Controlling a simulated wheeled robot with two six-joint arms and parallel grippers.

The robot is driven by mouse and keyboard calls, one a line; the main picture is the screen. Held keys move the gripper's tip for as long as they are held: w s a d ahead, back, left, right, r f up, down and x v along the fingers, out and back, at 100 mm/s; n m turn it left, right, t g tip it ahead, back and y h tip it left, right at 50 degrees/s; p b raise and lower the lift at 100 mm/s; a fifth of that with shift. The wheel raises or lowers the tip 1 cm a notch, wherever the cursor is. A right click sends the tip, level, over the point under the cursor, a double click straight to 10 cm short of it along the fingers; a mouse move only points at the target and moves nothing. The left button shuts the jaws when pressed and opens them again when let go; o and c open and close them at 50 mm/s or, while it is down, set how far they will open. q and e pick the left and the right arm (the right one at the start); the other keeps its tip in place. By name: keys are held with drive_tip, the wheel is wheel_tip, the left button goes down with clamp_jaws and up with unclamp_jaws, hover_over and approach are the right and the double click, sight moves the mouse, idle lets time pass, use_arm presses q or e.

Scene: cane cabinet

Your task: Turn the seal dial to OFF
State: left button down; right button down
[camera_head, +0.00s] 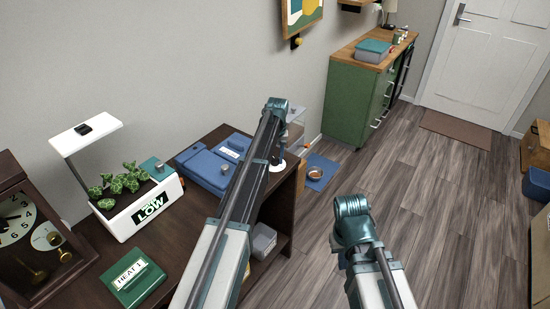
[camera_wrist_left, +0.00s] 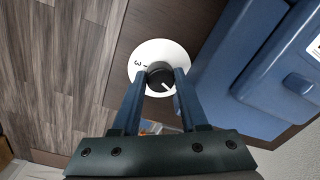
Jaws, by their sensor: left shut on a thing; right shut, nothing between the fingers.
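The seal dial is a black round knob (camera_wrist_left: 160,80) on a white disc (camera_wrist_left: 147,54) with a "3" and other small marks. The knob's white pointer line points to the lower right in the left wrist view. My left gripper (camera_wrist_left: 160,73) is shut on the knob, one finger on each side. The fingers and knob hide part of the disc, and no OFF mark is readable. In the head view the white disc (camera_head: 277,167) shows beside the blue sealer (camera_head: 205,168), partly behind my left arm. My right arm shows, but its gripper does not.
The blue sealer body (camera_wrist_left: 260,70) is close beside the dial. Open floor lies to the right.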

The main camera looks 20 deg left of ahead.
sight(277, 159)
use_arm(q)
drive_tip(key=shift+n, duration=2.2)
drive_tip(key=shift+c, duration=2.2)
unclamp_jaws()
drive_tip(key=shift+r, duration=0.15)
wheel_tip(277, 159, up, 14)
drive_tip(key=p, duration=1.3)
drive_tip(key=shift+w+d+f+p, duration=0.15)
drive_tip(key=shift+d+f+p, duration=0.1)
drive_tip(key=shift+p, duration=0.15)
